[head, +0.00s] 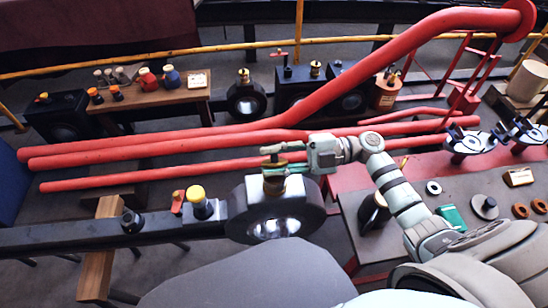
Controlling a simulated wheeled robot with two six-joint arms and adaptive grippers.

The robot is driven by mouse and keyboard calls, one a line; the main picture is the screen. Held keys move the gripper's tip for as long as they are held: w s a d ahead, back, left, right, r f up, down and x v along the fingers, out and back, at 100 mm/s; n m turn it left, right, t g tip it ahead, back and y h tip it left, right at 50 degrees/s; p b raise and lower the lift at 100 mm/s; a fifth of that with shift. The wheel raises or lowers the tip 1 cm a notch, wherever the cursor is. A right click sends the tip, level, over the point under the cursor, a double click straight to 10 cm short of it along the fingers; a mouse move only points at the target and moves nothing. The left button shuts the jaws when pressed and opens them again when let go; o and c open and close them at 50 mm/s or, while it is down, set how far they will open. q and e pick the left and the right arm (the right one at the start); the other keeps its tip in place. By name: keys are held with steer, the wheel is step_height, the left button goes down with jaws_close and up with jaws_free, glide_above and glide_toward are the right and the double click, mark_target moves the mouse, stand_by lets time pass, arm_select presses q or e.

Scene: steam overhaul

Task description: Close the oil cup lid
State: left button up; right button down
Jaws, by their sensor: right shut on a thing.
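The oil cup (274,184) is a small dark brass cup. It stands on top of a large dark ring-shaped housing (309,193) near the middle of the head view. My right gripper (271,157) comes in from the right and sits just above the cup, with its fingers pointing left. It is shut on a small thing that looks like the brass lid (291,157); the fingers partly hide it. I cannot tell exactly how the lid meets the cup rim. My left gripper is not in view.
Long red pipes (150,143) run behind the cup. A yellow-capped fitting (200,205) stands left of it on a dark bar (60,238). A grey work surface (350,220) with loose parts lies to the right. A wooden bench (150,99) stands at the back left.

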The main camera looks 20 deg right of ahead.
steer(key=shift+w+r, duration=0.1)
stand_by(0.3)
steer(key=c, duration=1.5)
jaws_free()
steer(key=shift+o, duration=0.3)
